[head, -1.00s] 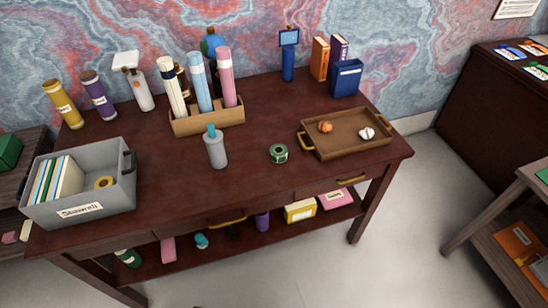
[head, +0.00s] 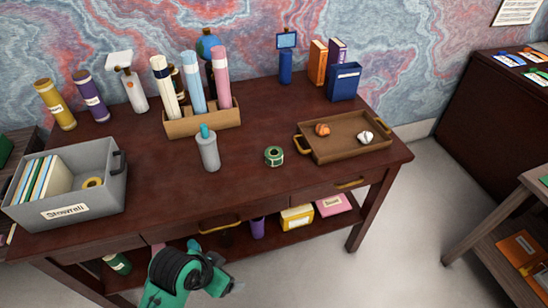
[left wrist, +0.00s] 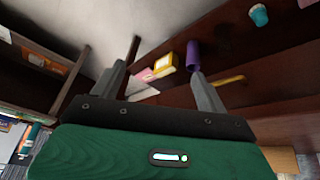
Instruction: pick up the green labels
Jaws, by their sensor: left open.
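The green labels (head: 274,156) are a small roll with a dark green side and a pale centre. They stand on the dark wooden desk in the head view, left of the brown tray. My left gripper (left wrist: 158,76) is open and empty, its two grey fingers apart in the left wrist view. In the head view its green arm shows at the bottom, in front of the desk and below the top, well away from the roll. The roll does not show in the left wrist view. My right gripper is not in view.
A grey bottle (head: 208,150) stands left of the roll. The brown tray (head: 350,155) holds an orange and a white object. A wooden holder (head: 200,122) with tubes is behind, and a grey bin (head: 95,203) is at left. The desk's front middle is clear.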

